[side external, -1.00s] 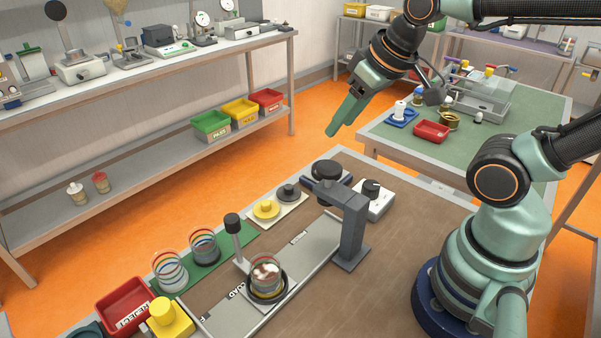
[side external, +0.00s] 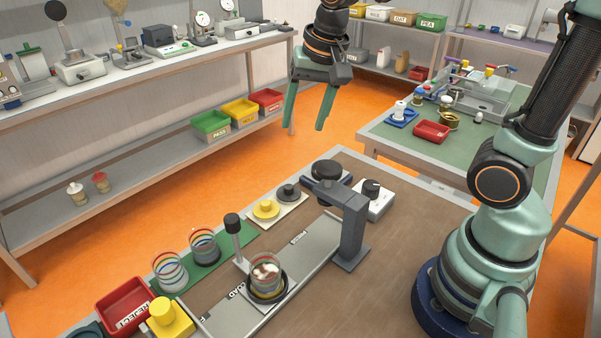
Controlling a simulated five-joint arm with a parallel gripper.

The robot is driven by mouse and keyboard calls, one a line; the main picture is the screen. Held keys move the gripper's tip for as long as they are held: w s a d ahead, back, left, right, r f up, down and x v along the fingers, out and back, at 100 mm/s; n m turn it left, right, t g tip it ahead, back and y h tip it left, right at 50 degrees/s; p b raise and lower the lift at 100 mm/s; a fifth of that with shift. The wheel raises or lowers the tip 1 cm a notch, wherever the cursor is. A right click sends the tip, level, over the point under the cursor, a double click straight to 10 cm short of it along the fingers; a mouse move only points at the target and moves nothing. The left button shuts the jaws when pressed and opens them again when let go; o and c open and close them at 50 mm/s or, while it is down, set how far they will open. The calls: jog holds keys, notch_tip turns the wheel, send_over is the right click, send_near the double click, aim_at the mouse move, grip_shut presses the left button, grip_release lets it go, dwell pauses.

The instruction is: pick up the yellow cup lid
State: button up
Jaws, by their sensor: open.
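The yellow cup lid (side external: 266,209) lies on a pale plate (side external: 289,208) on the brown work table, with a round raised knob on top. A dark grey lid (side external: 288,192) lies beside it on the same plate. My gripper (side external: 303,127) is open and empty. Its two green fingers point down and are apart, high up in the picture above and behind the lids. It touches nothing.
A grey post with a black round head (side external: 327,170) stands right of the lids. A thin post with a black knob (side external: 232,222) stands front left of them. Striped clear cups (side external: 204,245) stand on a green mat. A cup (side external: 266,276) sits on the grey track. A red reject bin (side external: 124,303) is at front left.

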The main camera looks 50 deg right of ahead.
jog(key=w+a+f+m+g, duration=0.3)
jog(key=w+f+m, duration=0.5)
jog(key=m, duration=0.2)
send_over(266, 202)
jog(key=f, duration=0.8)
jog(key=shift+w+d, duration=0.1)
jog(key=shift+d, duration=0.1)
jog(key=shift+a+f, duration=0.2)
jog(key=shift+f, duration=2.55)
grip_shut()
